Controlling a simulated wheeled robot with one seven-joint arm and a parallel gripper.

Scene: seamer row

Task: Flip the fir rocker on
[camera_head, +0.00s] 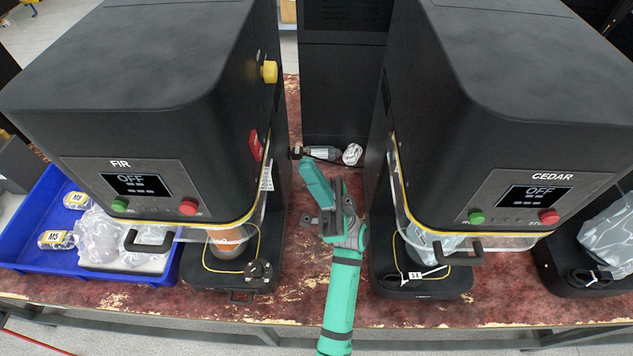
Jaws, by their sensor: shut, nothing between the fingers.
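The fir machine (130,100) is the large black seamer on the left, with FIR on its panel. Its display (137,185) reads OFF. A red rocker (255,146) sits on its right side face, below a yellow knob (269,71). My teal arm reaches up from the bottom into the gap between the two machines.
The similar cedar machine (530,80) stands close on the right; its display also reads OFF. A blue tray (40,215) with wrapped packs is at far left. Clear guards with black handles project from both machine fronts.

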